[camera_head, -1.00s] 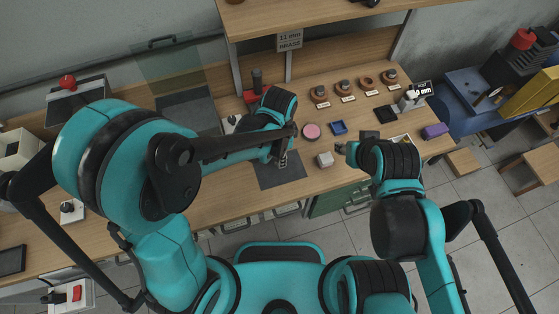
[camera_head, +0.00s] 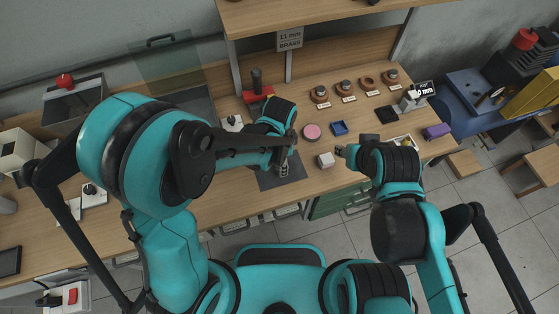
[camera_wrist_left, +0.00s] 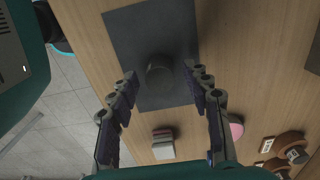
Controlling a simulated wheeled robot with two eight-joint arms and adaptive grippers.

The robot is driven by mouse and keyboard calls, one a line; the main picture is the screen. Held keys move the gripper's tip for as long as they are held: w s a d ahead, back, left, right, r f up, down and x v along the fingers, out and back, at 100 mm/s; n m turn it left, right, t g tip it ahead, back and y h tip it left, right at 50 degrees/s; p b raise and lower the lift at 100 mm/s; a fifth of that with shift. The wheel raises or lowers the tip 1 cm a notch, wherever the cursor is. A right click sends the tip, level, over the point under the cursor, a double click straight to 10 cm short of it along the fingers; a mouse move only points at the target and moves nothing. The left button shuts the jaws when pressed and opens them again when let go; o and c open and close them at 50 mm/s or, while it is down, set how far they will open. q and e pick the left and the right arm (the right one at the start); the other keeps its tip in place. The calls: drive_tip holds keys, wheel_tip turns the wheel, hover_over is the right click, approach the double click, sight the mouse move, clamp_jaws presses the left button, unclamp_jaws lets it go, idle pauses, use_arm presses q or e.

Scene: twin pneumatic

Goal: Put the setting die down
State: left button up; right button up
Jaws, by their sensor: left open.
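A short dark round piece, which looks like the setting die (camera_wrist_left: 160,83), stands on the dark grey mat (camera_wrist_left: 125,35) in the left wrist view. My left gripper (camera_wrist_left: 162,74) is open, with one finger on each side of the die and a visible gap to both.
Several labelled copper-coloured rings stand in a row at the back right. A black and red press (camera_head: 257,93) stands behind my left gripper. The bench's front edge is close to the mat.

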use_arm(q)
drive_tip(key=shift+r, duration=0.2)
wheel_tip(320, 180, up, 12)
drive_tip(key=p, duration=0.4)
drive_tip(key=s+a+r+n+t, duration=0.2)
drive_tip(key=a+r+n+t, duration=0.1)
drive_tip(key=a+n, duration=0.4)
drive_tip(key=s+a+r+n+t, duration=0.3)
drive_tip(key=a+n, duration=0.4)
drive_tip(key=a, duration=0.3)
wheel_tip(320, 180, up, 2)
drive_tip(key=shift+a+r+t, duration=0.1)
drive_tip(key=shift+a+t, duration=0.3)
drive_tip(key=shift+t, duration=0.2)
wheel_tip(320, 180, down, 8)
drive_tip(key=b, duration=0.8)
drive_tip(key=shift+f, duration=0.2)
drive_tip(key=shift+s, duration=0.1)
